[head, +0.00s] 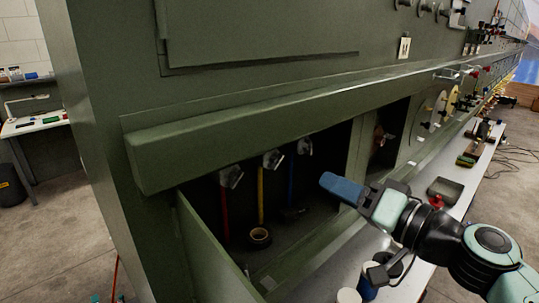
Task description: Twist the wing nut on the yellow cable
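The yellow cable (260,196) hangs upright inside a dark recess in the green panel, between a red cable (224,212) and a blue cable (291,182). A pale metallic fitting (272,160) sits at its top end; its wing nut is too small to make out clearly. My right gripper (328,182), with blue fingers, is at the recess's right side, pointing left, to the right of the blue cable and apart from the yellow cable's fitting. The fingers overlap in this view, so their opening cannot be judged. My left gripper is not seen.
A thick green ledge (240,135) overhangs the recess. An open green flap (212,258) stands at its lower left. A tape roll (260,238) lies on the recess floor. A grey tray (444,190) and cups (349,296) are on the bench at right.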

